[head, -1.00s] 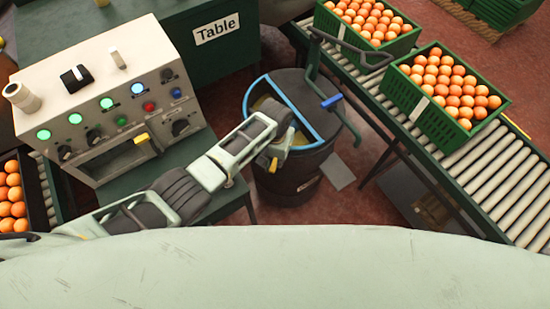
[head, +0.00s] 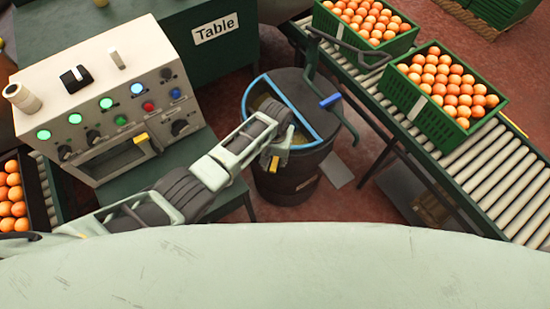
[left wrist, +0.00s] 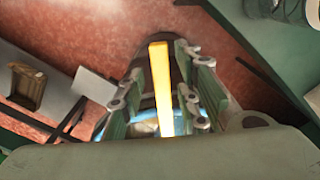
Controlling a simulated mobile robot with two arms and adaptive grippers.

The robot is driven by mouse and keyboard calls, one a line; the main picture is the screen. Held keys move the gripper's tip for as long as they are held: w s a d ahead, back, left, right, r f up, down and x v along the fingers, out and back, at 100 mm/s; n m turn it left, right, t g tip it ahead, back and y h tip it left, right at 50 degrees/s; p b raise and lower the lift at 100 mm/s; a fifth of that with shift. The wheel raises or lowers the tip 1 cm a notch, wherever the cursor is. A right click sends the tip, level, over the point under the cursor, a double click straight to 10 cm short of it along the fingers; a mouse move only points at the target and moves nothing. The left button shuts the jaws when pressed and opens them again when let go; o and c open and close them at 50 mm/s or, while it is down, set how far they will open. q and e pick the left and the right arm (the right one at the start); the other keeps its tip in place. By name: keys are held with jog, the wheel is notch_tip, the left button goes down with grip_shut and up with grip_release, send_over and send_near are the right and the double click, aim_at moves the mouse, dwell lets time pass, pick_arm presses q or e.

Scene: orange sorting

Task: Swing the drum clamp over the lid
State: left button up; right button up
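A dark drum (head: 290,182) stands on the floor in the middle of the head view. A blue rim (head: 297,100) edges the half-round opening on its top, beside the dark lid part (head: 300,86). My left gripper (head: 272,160) is over the drum's near edge. In the left wrist view a yellow bar (left wrist: 160,85) lies between my left gripper's fingers (left wrist: 163,78); firm contact is unclear. My right gripper is out of view.
A control box (head: 105,95) with lit buttons stands at left on a green table. At right a roller conveyor (head: 500,180) carries green crates of oranges (head: 425,112). A dark crate of oranges (head: 25,165) is at far left. Red floor shows around the drum.

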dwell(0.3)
pick_arm(q)
notch_tip(320, 180, up, 12)
dwell(0.5)
jog(key=shift+f, duration=0.1)
dwell(0.4)
